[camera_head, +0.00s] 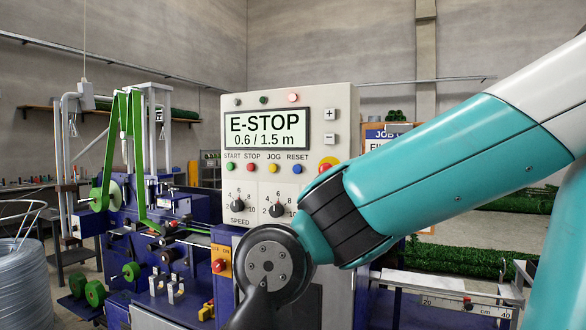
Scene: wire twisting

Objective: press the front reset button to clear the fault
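The control panel (342,102) stands upright in the middle of the view. Its display (267,130) reads "E-STOP 0.6 / 1.5 m". The blue button labelled RESET (297,169) is at the right end of a row with a green START, red STOP and yellow JOG button. A red mushroom button on a yellow base (327,164) sits to the right of RESET, partly covered by my arm. A red lamp (294,97) is lit at the panel's top. My arm crosses from the right, in front of the panel's lower right. My gripper's fingers are not visible.
Two speed knobs (237,205) sit below the buttons. A blue machine with green wheels and belt (130,150) stands at left, with a wire coil (20,280) at the left edge. A ruler (465,305) lies at lower right.

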